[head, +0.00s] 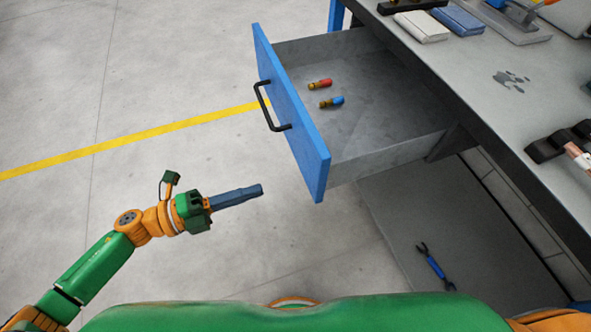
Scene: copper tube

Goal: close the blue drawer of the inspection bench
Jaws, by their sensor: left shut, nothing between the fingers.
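The drawer has a blue front (290,112) with a black bar handle (268,106). It stands pulled well out of the inspection bench (490,85), towards the left. Its grey inside (375,115) shows and holds a small red-ended piece (320,84) and a small blue-ended piece (332,102). My left gripper (261,190) is shut and empty. It is to the left of the drawer front's near end, apart from it, and points right. My right gripper is not in view.
The bench top carries a white block (422,27), a blue block (458,20), a grey tray (515,25) and a black holder with a copper tube (578,155). A blue wrench (436,266) lies low under the bench. The floor left of the drawer is clear, with a yellow line (130,139).

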